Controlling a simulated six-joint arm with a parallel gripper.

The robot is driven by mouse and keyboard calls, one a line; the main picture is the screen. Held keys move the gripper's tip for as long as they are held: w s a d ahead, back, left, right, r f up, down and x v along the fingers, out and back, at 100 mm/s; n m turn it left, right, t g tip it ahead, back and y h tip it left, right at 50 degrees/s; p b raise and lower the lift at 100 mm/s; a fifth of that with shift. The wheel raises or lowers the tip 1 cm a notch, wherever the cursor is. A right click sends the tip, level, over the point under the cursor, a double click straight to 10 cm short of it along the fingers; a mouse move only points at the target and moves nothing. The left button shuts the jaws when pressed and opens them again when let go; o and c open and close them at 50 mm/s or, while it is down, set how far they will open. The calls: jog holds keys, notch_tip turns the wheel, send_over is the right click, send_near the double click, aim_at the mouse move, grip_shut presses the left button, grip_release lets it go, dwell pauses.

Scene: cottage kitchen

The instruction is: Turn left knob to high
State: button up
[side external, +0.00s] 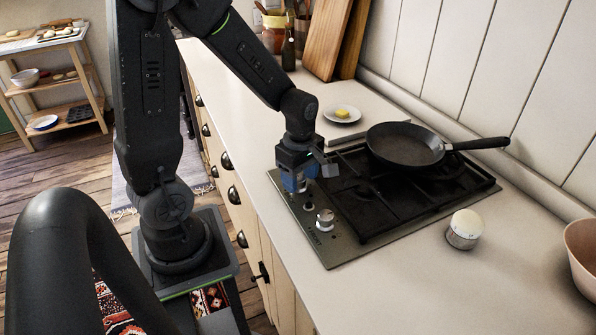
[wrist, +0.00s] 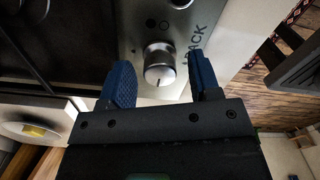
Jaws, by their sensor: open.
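A silver round knob (wrist: 160,65) sits between my gripper's two blue fingertips in the wrist view, with a gap on each side. A dark pointer line on it faces toward my gripper's body. Lettering reading "ACK" is printed beside it. My gripper (side external: 296,182), also in the wrist view (wrist: 160,80), is open and points down at the far end of the stove's control strip. It hides that knob in the side view.
The stove (side external: 330,250) has black grates with a frying pan (side external: 405,146) on them. A white timer (side external: 463,229) stands right of the stove. A plate with butter (side external: 342,114) and cutting boards (side external: 328,38) are behind. A bowl (side external: 582,255) is at the right edge.

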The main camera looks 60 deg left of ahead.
aim_at(299, 178)
jog(key=m, duration=0.8)
jog(key=shift+m, duration=0.4)
jog(key=m, duration=0.4)
jog(key=shift+s+m, duration=0.1)
jog(key=shift+m, duration=0.2)
jog(key=m, duration=0.4)
jog(key=shift+a+m, duration=0.1)
jog(key=shift+m, duration=0.2)
notch_tip(299, 178, up, 14)
jog(key=s+d+r+m+t, duration=0.2)
jog(key=s+d+m+t, duration=0.2)
jog(key=s+d, duration=0.3)
jog(key=shift+s+d+r+t, duration=0.35)
jog(key=shift+d+t, duration=0.45)
jog(key=shift+d, duration=0.55)
jog(key=shift+w, duration=0.1)
jog(key=shift+c, duration=0.4)
